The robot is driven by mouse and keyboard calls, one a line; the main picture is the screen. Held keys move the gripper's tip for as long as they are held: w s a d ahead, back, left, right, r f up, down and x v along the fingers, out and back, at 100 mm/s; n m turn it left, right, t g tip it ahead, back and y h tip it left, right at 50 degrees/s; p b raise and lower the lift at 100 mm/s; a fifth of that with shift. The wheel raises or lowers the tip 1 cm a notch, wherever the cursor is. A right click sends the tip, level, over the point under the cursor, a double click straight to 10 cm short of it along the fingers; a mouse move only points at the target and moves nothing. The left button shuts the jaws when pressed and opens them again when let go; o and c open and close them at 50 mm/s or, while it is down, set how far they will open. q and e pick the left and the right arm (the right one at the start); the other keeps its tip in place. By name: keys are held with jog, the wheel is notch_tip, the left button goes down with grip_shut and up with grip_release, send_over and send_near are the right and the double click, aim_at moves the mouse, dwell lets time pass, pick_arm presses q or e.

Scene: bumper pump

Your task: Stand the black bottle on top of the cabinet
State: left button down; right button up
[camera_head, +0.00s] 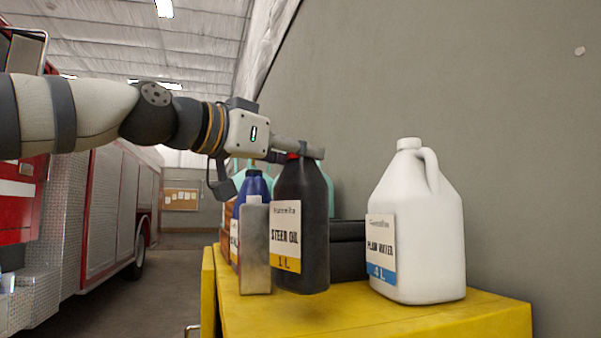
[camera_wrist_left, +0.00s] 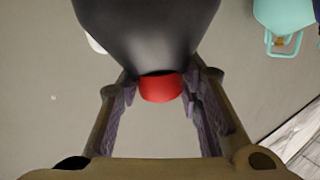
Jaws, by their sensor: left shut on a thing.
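The black bottle (camera_head: 312,215), labelled "STEER OIL" with a red cap, is upright over the yellow cabinet top (camera_head: 350,318). In the left wrist view the red cap (camera_wrist_left: 161,87) shows between the fingers (camera_wrist_left: 160,95), and the dark bottle body (camera_wrist_left: 145,30) fills the upper middle. I cannot tell whether the bottle's base touches the cabinet top. My right gripper is not in view.
A grey metal can (camera_head: 255,250) and a blue bottle (camera_head: 252,187) stand close left of the black bottle. A white jug (camera_head: 430,230) stands at right. A dark box (camera_head: 348,250) is behind. The cabinet's front is clear. A wall (camera_head: 480,110) rises behind; a red truck (camera_head: 100,210) is at left.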

pick_arm(q)
jog(key=shift+s+d+f, duration=0.1)
jog(key=shift+d+f, duration=0.05)
jog(key=shift+f, duration=1.4)
jog(key=c, duration=1.1)
grip_release()
jog(key=shift+f, duration=0.3)
jog(key=shift+r, duration=0.1)
send_near(289, 172)
jog(key=shift+d, duration=0.1)
